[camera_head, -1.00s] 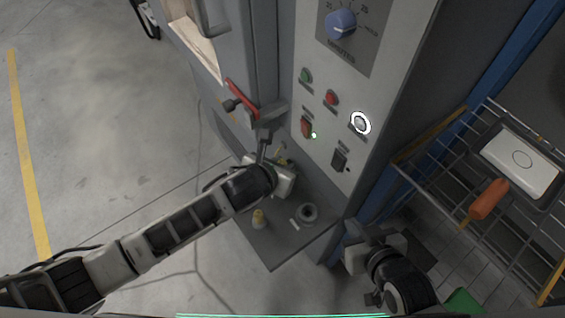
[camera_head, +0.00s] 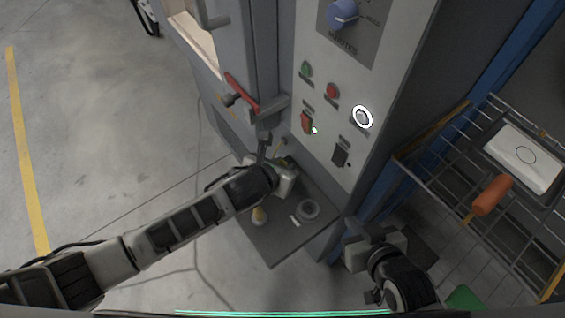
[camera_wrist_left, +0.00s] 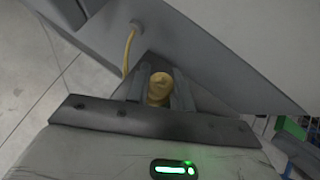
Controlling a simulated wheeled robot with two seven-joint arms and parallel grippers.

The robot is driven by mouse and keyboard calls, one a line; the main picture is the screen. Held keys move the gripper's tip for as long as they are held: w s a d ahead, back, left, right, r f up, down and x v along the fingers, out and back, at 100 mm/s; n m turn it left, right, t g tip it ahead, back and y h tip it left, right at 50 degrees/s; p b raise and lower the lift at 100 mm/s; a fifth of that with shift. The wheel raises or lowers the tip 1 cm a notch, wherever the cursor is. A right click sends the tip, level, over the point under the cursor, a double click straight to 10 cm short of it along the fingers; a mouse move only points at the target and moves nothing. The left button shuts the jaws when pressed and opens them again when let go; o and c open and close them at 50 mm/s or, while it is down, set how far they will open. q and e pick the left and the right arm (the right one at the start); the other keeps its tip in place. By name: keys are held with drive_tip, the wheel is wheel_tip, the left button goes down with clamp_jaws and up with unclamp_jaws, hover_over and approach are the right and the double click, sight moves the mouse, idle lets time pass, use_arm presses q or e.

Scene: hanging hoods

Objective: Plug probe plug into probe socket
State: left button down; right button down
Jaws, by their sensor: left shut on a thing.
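My left gripper (camera_head: 286,163) is at the front of the grey cabinet, below the switch panel. In the left wrist view its fingers are shut on the yellow probe plug (camera_wrist_left: 160,86). A yellow cable (camera_wrist_left: 129,52) runs to a round grey fitting on the cabinet. In the head view the held plug is mostly hidden by the gripper. A round, white-ringed fitting (camera_head: 362,117) sits on the panel, up and right of the gripper; I cannot tell whether it is the probe socket. My right gripper (camera_head: 372,250) is low right, beside the cabinet; its fingers cannot be made out.
A red handle (camera_head: 241,92) sticks out at left. A wire cart (camera_head: 450,165) stands at right. The floor at left is clear.

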use_arm(q)
drive_tip(key=shift+f, duration=0.55)
drive_tip(key=c, duration=1.1)
unclamp_jaws()
drive_tip(key=shift+c, duration=0.2)
drive_tip(key=p+v, duration=0.1)
drive_tip(key=v, duration=1.5)
drive_tip(key=shift+p, duration=0.3)
